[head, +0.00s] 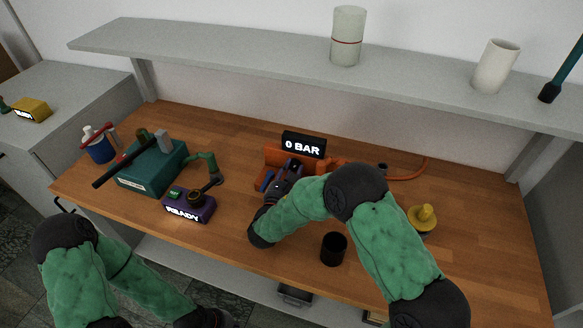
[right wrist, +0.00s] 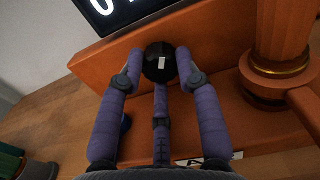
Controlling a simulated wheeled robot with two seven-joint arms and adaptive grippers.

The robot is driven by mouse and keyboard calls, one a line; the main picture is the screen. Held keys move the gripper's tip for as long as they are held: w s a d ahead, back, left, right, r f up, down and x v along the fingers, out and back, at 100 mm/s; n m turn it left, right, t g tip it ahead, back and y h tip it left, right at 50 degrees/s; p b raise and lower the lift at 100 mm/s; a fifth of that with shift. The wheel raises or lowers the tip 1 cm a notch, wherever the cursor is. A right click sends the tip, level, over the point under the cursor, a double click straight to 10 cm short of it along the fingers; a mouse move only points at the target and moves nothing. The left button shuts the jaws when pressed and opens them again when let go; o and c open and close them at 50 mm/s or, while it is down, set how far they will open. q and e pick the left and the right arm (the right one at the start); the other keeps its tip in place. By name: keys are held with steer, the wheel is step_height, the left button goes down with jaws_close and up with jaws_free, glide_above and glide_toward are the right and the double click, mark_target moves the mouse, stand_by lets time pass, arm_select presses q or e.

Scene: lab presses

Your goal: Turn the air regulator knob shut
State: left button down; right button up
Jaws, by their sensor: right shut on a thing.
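The air regulator is an orange unit (head: 262,160) on the wooden bench in the head view, with a black display (head: 304,145) above it reading "0 BAR". Its knob (right wrist: 159,62) is black and round with a white mark, and shows in the right wrist view on the orange panel (right wrist: 225,45). My right gripper (right wrist: 159,65) has its purple fingers closed around the knob from both sides. In the head view the right gripper (head: 284,180) reaches the front of the regulator and covers the knob. My left arm is at the lower left; its gripper is not clearly visible.
A purple box (head: 190,210) reading "READY" and a teal press (head: 150,168) stand to the left. A black cup (head: 334,249) stands near the front edge, and a yellow object (head: 423,217) is to the right. An orange hose (head: 410,177) runs right. A grey shelf (head: 260,58) overhangs the back.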

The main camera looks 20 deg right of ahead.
steer(key=n+p, duration=0.1)
steer(key=n, duration=0.3)
steer(key=n+p, duration=0.1)
steer(key=shift+w+r+n+p, duration=0.15)
steer(key=shift+r+n+p, duration=0.15)
steer(key=shift+r+n, duration=0.1)
stand_by(0.4)
steer(key=o, duration=1)
steer(key=shift+o, duration=0.7)
steer(key=shift+f, duration=0.2)
steer(key=shift+f+n, duration=0.2)
steer(key=shift+n, duration=0.1)
